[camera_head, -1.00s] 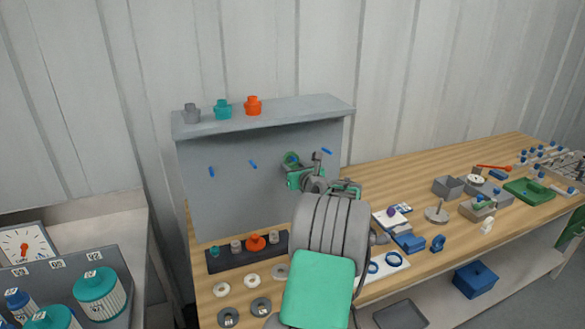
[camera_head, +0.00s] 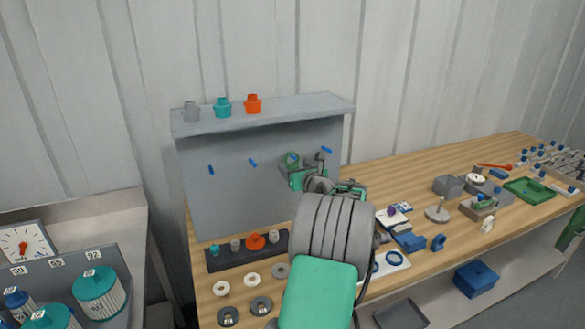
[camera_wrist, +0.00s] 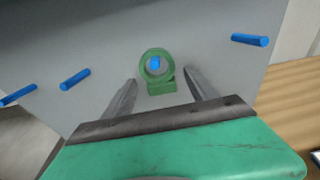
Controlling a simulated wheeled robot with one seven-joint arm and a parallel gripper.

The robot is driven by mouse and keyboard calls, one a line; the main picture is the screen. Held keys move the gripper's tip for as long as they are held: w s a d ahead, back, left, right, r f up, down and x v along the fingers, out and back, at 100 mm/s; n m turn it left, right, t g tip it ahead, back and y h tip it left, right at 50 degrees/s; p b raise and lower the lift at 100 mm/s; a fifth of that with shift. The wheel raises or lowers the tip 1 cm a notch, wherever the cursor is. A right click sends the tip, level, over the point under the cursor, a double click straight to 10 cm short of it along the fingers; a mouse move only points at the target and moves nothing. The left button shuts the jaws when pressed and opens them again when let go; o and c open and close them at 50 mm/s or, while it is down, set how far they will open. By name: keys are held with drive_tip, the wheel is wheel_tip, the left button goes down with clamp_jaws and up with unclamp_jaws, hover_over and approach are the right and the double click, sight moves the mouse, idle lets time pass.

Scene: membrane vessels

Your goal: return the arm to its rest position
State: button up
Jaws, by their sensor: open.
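My gripper (camera_head: 309,163) is in front of the grey upright panel (camera_head: 225,200), with my arm reaching up from the bottom of the head view. In the wrist view my gripper (camera_wrist: 160,100) is open, its two grey fingers apart. A green ring with a block-like foot (camera_wrist: 160,84) shows between and beyond the fingers, around a blue peg (camera_wrist: 155,64) on the panel. The ring also shows in the head view (camera_head: 291,158). I see no finger touching it in the wrist view.
Other blue pegs (camera_wrist: 75,79) stick out of the panel. A grey shelf (camera_head: 300,108) tops it, bearing grey, teal and orange caps. Below, a dark rack (camera_head: 222,262) and several rings lie on the wooden bench (camera_head: 400,180). Trays and small parts crowd the bench at right.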

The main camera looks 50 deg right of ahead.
drive_tip(key=f+b+v, duration=0.1)
drive_tip(key=v, duration=0.5)
drive_tip(key=w+a+n+y, duration=0.3)
drive_tip(key=w+a+n, duration=0.5)
drive_tip(key=a, duration=0.4)
drive_tip(key=a+f+n+g+y, duration=0.1)
drive_tip(key=a+n+g+y, duration=0.1)
drive_tip(key=a+n, duration=0.7)
drive_tip(key=a+f+n+g+y, duration=0.2)
drive_tip(key=a+n, duration=0.4)
drive_tip(key=a, duration=0.7)
drive_tip(key=s+a+f+n+g, duration=0.2)
drive_tip(key=s+a+n+g, duration=0.1)
drive_tip(key=s+a+n, duration=0.5)
drive_tip(key=s+a+f+n+g+y, duration=0.1)
drive_tip(key=s+a+f+n+g, duration=0.2)
drive_tip(key=s+a+n, duration=0.6)
drive_tip(key=shift+a+n, duration=1.05)
drive_tip(key=shift+n, duration=0.15)
drive_tip(key=shift+w, duration=0.1)
drive_tip(key=shift+d, duration=0.1)
